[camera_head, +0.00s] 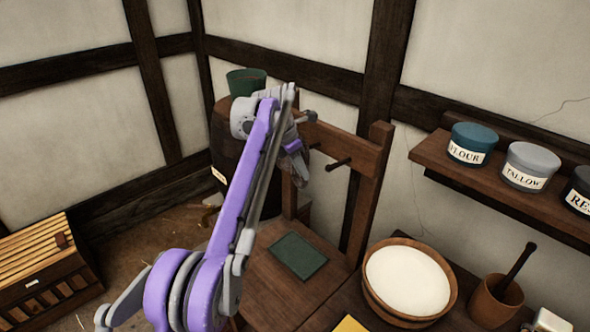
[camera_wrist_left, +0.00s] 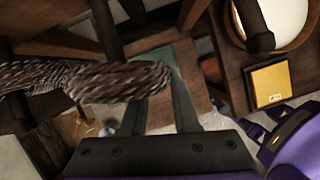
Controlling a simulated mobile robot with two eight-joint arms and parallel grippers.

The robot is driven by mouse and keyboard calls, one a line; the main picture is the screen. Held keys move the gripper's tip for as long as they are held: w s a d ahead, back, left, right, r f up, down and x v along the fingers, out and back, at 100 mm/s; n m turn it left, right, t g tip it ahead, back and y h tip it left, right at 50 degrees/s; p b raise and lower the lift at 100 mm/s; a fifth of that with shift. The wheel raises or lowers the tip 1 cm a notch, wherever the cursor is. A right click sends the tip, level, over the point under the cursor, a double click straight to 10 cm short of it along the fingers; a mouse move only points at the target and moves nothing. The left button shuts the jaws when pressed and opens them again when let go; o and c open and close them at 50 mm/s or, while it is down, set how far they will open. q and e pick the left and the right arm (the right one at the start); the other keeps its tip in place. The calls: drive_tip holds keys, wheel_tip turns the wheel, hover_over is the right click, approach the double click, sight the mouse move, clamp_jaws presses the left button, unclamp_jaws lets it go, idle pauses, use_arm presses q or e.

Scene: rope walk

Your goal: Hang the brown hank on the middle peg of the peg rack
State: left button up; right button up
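The peg rack (camera_head: 365,190) is a brown wooden frame against the wall, with dark pegs (camera_head: 339,164) sticking out. My left arm covers much of its left side. My left gripper (camera_head: 298,172) is beside the rack, its fingers partly hidden in the head view. The brown hank (camera_wrist_left: 110,80), a thick twisted rope bundle, lies across the left wrist view from the left edge and covers the left fingertip. The gripper (camera_wrist_left: 160,100) shows a gap between its fingers, with the hank's end across it. I cannot tell whether the hank touches a peg. The head view hides the hank.
A green tray (camera_head: 298,256) lies on the wooden bench below. To the right are a wide bowl with white contents (camera_head: 407,281), a mortar with pestle (camera_head: 495,302) and a shelf (camera_head: 480,190) with labelled jars. A barrel (camera_head: 222,150) with a green pot (camera_head: 246,82) stands behind my arm.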

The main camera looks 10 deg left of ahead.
use_arm(q)
drive_tip(key=o, duration=0.3)
drive_tip(key=shift+w+d, duration=0.5)
drive_tip(key=shift+d, duration=0.15)
drive_tip(key=p+v, duration=0.2)
drive_tip(key=v, duration=0.9)
drive_tip(key=s+f+m+t+y, duration=0.1)
drive_tip(key=s+f+m, duration=0.2)
drive_tip(key=s+m, duration=0.65)
drive_tip(key=s+f+m, duration=0.5)
drive_tip(key=s+f, duration=0.2)
drive_tip(key=s, duration=0.1)
drive_tip(key=s+a+f+m+t+y, duration=0.1)
drive_tip(key=s+f+m, duration=0.5)
drive_tip(key=s+f, duration=0.2)
drive_tip(key=s+f+m+t+y, duration=0.1)
drive_tip(key=s+f+m, duration=0.5)
drive_tip(key=s+f, duration=0.1)
drive_tip(key=shift+s+a+f, duration=0.15)
drive_tip(key=shift+s+a, duration=0.15)
drive_tip(key=shift+s, duration=0.3)
use_arm(e)
drive_tip(key=w+r, duration=0.1)
drive_tip(key=w+d, duration=0.1)
drive_tip(key=w, duration=0.1)
drive_tip(key=shift+r, duration=0.4)
